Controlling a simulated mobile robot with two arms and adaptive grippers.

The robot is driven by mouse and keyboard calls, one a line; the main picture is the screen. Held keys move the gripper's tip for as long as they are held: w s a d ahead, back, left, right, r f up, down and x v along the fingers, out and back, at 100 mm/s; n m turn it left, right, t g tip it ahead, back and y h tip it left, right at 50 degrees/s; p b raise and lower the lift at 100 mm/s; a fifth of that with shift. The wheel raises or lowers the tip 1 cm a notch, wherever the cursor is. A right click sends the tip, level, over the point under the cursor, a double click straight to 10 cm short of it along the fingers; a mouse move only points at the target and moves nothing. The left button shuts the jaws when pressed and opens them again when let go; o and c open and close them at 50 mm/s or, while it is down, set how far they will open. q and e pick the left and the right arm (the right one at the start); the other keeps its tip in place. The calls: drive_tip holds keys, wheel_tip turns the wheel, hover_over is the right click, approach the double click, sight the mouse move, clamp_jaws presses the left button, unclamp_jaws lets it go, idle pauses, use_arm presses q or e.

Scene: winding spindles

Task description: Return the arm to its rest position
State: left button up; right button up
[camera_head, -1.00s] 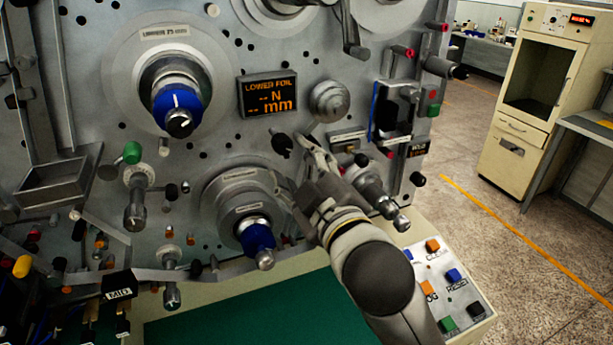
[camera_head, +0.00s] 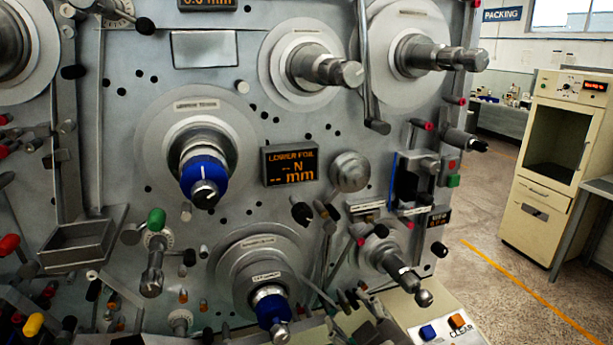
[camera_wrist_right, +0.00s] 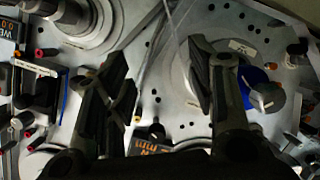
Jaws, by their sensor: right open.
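My right gripper (camera_head: 352,302) shows at the bottom of the head view, in front of the panel's lower edge and right of the lower blue-ended spindle (camera_head: 272,305). Much of its arm is cut off by the bottom edge. In the right wrist view its two dark fingers (camera_wrist_right: 160,82) are spread apart with nothing between them. Behind them is the grey panel, with a blue-collared spindle (camera_wrist_right: 252,82) to the right of the right finger. My left gripper is in no view.
The winding panel has protruding spindles, such as the upper blue one (camera_head: 203,180), and a lower foil display (camera_head: 290,165). A metal tray (camera_head: 82,245) is at left. A button box (camera_head: 445,330) is at lower right. A cream cabinet (camera_head: 545,165) stands beyond open floor.

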drive_tip(key=s+d+f+m+g+h, duration=0.2)
drive_tip(key=s+d+f+m+g, duration=0.3)
drive_tip(key=s+f, duration=0.7)
drive_tip(key=s+d+f+m+g+h, duration=0.15)
drive_tip(key=s+d+f+g, duration=0.45)
drive_tip(key=s+f, duration=0.6)
drive_tip(key=s+f+b+x, duration=0.1)
drive_tip(key=s+b+x, duration=0.15)
drive_tip(key=x, duration=1.35)
drive_tip(key=s+a+f+b+x, duration=0.15)
drive_tip(key=s+x, duration=0.25)
drive_tip(key=x, duration=1.1)
drive_tip(key=s+d+f+b, duration=0.2)
drive_tip(key=s+f, duration=0.6)
drive_tip(key=f, duration=0.2)
drive_tip(key=s+d+f+g+b, duration=0.1)
drive_tip(key=s+d+f+b, duration=0.1)
drive_tip(key=s+f, duration=0.7)
drive_tip(key=shift+s+d+f+g+b, duration=0.3)
drive_tip(key=shift+f+b, duration=0.2)
drive_tip(key=shift+f, duration=0.05)
